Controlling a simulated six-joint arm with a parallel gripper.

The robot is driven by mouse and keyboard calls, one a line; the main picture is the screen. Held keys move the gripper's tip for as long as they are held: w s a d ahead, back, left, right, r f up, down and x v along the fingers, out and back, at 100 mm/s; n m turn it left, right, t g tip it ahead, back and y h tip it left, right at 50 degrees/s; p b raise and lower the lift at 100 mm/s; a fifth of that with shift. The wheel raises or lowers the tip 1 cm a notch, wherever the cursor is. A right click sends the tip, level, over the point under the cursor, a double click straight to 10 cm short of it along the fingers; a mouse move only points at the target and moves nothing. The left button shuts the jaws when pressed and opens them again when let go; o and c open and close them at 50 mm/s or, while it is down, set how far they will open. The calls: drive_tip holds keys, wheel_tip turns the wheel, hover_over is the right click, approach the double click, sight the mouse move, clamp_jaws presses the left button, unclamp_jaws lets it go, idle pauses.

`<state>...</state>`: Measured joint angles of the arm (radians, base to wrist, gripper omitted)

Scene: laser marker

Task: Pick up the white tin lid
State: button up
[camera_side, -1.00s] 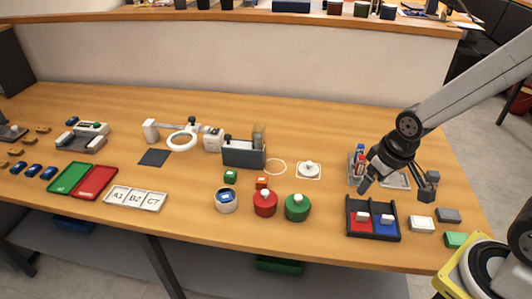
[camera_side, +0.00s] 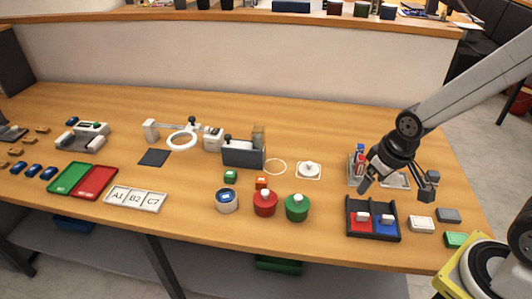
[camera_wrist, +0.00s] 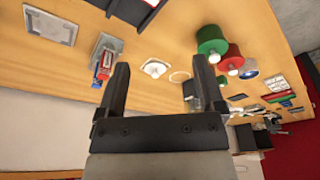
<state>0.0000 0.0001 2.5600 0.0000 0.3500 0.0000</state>
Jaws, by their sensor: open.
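The white tin lid (camera_side: 309,169) is a round white disc with a small knob. It lies on a pale square outline on the table, right of the grey box. In the wrist view the lid (camera_wrist: 155,68) shows between the fingers but farther off. My gripper (camera_side: 395,189) is open, with its fingers spread and empty. It hangs to the right of the lid, above the area by the black divided tray, apart from the lid. The wrist view also shows my gripper (camera_wrist: 161,65) with nothing between its fingers.
A red tin (camera_side: 265,204) and a green tin (camera_side: 297,208) stand in front of the lid. The black divided tray (camera_side: 372,236) is at the front right. A grey box (camera_side: 244,156) stands left of the lid. The table behind the lid is clear.

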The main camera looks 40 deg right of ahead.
drive_tip(key=shift+c, duration=1)
drive_tip(key=shift+w, duration=0.1)
drive_tip(key=m+g+y, duration=0.1)
drive_tip(key=m+y, duration=0.2)
drive_tip(key=m, duration=2)
approach(310, 162)
drive_tip(key=shift+x, duration=0.8)
drive_tip(key=shift+w+a, duration=0.15)
drive_tip(key=shift+a, duration=0.05)
drive_tip(key=shift+x, duration=1.3)
